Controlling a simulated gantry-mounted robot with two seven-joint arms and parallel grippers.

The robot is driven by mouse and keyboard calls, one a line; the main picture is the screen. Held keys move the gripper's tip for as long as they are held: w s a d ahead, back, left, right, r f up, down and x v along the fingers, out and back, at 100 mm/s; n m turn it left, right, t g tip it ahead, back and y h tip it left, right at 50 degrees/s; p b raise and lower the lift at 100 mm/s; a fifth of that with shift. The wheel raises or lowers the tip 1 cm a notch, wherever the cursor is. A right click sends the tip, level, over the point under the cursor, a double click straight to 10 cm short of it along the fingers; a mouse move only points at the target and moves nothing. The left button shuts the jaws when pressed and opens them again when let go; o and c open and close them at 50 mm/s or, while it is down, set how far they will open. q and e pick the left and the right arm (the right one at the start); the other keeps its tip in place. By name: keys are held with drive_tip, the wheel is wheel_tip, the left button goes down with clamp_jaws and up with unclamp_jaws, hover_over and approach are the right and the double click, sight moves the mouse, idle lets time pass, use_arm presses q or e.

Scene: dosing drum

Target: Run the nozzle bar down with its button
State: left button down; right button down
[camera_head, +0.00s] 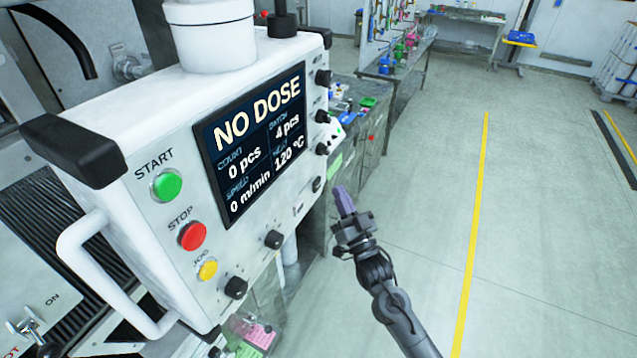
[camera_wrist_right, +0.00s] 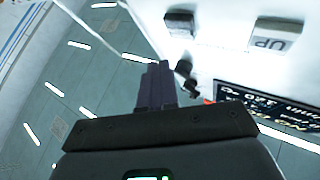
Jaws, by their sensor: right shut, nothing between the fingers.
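The white control panel (camera_head: 237,160) fills the left of the head view, with a dark display (camera_head: 258,125) reading "NO DOSE". On its face are a green START button (camera_head: 166,186), a red STOP button (camera_head: 192,236) and a yellow JOG button (camera_head: 207,269). My right gripper (camera_head: 344,202) is shut and empty, its purple fingers right of the panel and apart from it in the picture. The wrist view shows these fingers (camera_wrist_right: 156,86) beside a white surface with a key marked UP (camera_wrist_right: 272,35) and a second dark-edged key (camera_wrist_right: 181,24), its label unreadable. I cannot pick out the nozzle bar. My left gripper is not in view.
Several black knobs (camera_head: 273,240) stick out along the panel's right and lower edges. A white handle (camera_head: 88,265) curves out at its left. A bench (camera_head: 375,110) with small items stands behind. The floor (camera_head: 430,200) right of my right arm is open.

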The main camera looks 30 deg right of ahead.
drive_tip(key=shift+s+d+p, duration=0.2)
drive_tip(key=shift+s+d, duration=0.15)
drive_tip(key=shift+s, duration=0.25)
drive_tip(key=shift+s+d+p, duration=0.15)
drive_tip(key=shift+s+d, duration=0.15)
drive_tip(key=shift+s, duration=0.25)
drive_tip(key=shift+f, duration=0.1)
